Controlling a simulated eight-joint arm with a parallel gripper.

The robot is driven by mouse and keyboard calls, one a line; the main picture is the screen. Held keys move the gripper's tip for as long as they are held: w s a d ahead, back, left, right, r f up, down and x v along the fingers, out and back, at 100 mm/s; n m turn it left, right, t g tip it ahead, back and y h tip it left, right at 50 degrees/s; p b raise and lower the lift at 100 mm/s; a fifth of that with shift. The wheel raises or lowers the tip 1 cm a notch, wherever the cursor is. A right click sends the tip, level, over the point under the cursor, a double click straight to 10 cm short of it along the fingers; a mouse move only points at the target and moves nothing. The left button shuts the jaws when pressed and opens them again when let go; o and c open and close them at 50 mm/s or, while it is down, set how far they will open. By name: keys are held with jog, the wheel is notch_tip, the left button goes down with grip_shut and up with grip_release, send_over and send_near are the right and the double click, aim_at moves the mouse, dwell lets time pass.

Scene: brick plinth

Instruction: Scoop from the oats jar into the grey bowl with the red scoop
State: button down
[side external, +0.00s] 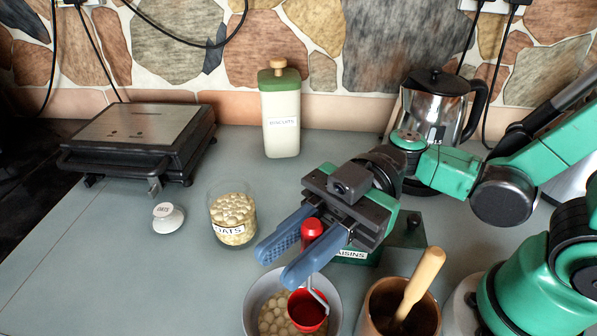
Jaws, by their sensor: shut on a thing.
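The oats jar (232,222) is clear glass with an "OATS" label and pale round pieces inside. It stands open on the counter, left of my gripper. The grey bowl (250,306) is at the bottom of the view, with similar pale pieces in it. My gripper (285,262) has blue fingers and is shut on the handle of the red scoop (312,230). The scoop's red cup (308,308) is over or inside the bowl; its exact height cannot be told. Red shows inside the cup, and I see no pieces in it.
A white labelled lid (168,216) lies left of the jar. A brown pot (425,318) with a wooden handle stands right of the bowl. A raisins container (352,256) is partly hidden behind my gripper. A biscuits canister (281,120), grill (140,135) and kettle (437,105) stand behind.

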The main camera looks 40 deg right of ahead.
jog(key=w+d+r+m+t+h, duration=0.1)
jog(key=w+r+m+t, duration=0.3)
jog(key=w, duration=0.7)
jog(key=w+d+r+m+t, duration=0.15)
jog(key=w+r+t, duration=0.3)
jog(key=w, duration=0.65)
notch_tip(320, 180, down, 15)
jog(key=shift+a+r, duration=0.15)
jog(key=shift+a, duration=0.05)
jog(key=shift+s+t, duration=0.1)
jog(key=shift+t, duration=0.15)
notch_tip(320, 180, up, 13)
dwell(1.5)
jog(key=s+f+n+g, duration=0.2)
jog(key=s+g, duration=0.1)
jog(key=s, duration=0.4)
jog(key=s+a+f+n+g, duration=0.1)
jog(key=s+f+g, duration=0.1)
jog(key=s, duration=0.5)
jog(key=s+a+f+n+g+y, duration=0.1)
jog(key=s+g, duration=0.3)
jog(key=s, duration=0.4)
jog(key=shift+f+n, duration=0.85)
jog(key=shift+f, duration=0.05)
jog(key=shift+w, duration=0.1)
